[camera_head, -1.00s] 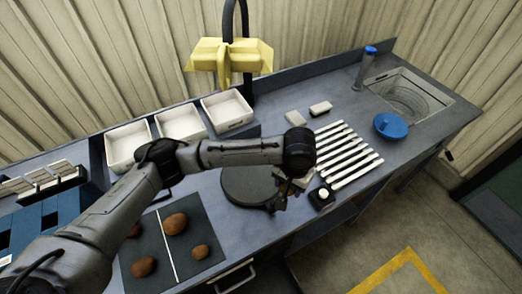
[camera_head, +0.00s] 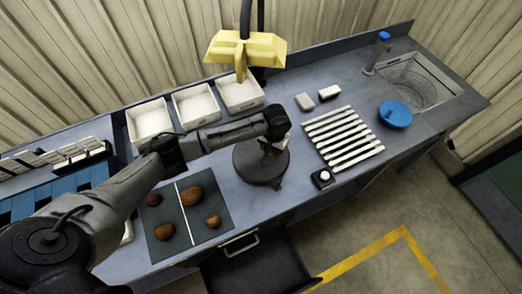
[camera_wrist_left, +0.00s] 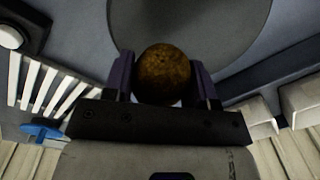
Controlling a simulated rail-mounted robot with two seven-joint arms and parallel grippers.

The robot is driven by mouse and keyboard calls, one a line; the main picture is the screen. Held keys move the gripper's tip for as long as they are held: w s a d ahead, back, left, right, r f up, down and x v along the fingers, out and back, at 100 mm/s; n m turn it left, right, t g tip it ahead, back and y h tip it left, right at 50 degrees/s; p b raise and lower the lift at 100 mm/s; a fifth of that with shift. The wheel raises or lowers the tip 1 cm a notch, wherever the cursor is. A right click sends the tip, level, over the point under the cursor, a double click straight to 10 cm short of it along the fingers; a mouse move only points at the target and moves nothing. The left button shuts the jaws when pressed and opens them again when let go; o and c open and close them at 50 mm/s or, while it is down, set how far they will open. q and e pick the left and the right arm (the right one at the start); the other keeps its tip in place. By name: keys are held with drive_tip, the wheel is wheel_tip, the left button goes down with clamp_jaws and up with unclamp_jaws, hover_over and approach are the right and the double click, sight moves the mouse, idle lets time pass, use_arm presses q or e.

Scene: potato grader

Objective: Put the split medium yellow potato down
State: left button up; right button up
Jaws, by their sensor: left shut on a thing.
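My left gripper (camera_head: 270,148) is over the dark round plate (camera_head: 252,168) on the bench in the head view. In the left wrist view its two fingers (camera_wrist_left: 163,82) are shut on a brown, roundish potato (camera_wrist_left: 165,70). The round plate (camera_wrist_left: 190,20) lies beyond the potato in that view. A split in the potato's skin cannot be made out. The gripper and arm hide the potato in the head view, and I cannot tell whether it touches the plate. My right gripper is not in view.
A dark mat (camera_head: 222,228) with a white dividing line holds several potatoes at the front left. White bins (camera_head: 240,108) stand behind the plate.

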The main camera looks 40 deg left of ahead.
use_arm(q)
hover_over(261, 155)
wheel_tip(261, 155, down, 3)
drive_tip(key=shift+r, duration=0.15)
drive_tip(key=shift+f, duration=2.05)
drive_tip(key=shift+f, duration=0.1)
drive_tip(key=o, duration=0.9)
drive_tip(key=shift+o, duration=0.2)
